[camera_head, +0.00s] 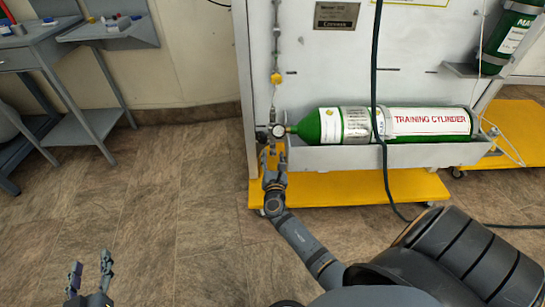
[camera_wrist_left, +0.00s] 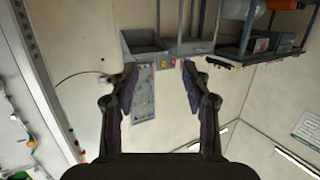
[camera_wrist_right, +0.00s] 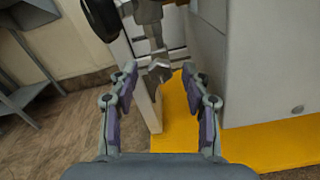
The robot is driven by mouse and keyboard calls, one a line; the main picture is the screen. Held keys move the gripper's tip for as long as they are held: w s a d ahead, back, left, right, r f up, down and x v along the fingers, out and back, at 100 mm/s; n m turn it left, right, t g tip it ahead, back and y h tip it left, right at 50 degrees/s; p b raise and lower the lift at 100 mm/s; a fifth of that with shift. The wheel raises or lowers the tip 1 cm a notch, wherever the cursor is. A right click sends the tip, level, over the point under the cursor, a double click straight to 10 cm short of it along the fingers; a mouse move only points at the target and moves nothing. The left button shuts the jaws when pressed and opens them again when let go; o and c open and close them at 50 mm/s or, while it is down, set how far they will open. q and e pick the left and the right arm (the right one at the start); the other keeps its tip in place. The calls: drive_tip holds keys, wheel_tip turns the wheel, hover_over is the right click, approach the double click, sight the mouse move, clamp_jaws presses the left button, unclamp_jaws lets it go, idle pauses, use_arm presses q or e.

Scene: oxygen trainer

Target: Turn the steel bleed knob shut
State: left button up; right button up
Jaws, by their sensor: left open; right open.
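My right gripper (camera_head: 272,152) is raised at the left end of the panel, just below the round gauge (camera_head: 278,131). In the right wrist view my right gripper (camera_wrist_right: 159,68) is open. A grey steel fitting (camera_wrist_right: 149,28) hangs down there, and its flared lower end, which looks like the steel bleed knob (camera_wrist_right: 158,73), shows between the fingertips. I cannot tell whether the fingers touch it. In the head view the knob is hidden or too small to make out. My left gripper (camera_head: 90,275) is open and empty over the floor at the lower left; its fingers also show in the left wrist view (camera_wrist_left: 158,72).
The green training cylinder (camera_head: 350,125) lies in a grey trough (camera_head: 350,158) right of the gauge. A dark hose (camera_head: 378,60) hangs across it to the floor. The yellow base (camera_head: 350,188) juts out below. A grey workbench (camera_head: 40,45) stands at the left; floor between is clear.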

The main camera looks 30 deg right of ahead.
use_arm(q)
drive_tip(key=shift+w+r+t, duration=0.2)
drive_tip(key=shift+r+t, duration=0.1)
drive_tip(key=shift+r, duration=0.5)
use_arm(e)
drive_tip(key=shift+w+d, duration=0.3)
drive_tip(key=shift+w, duration=0.15)
clamp_jaws()
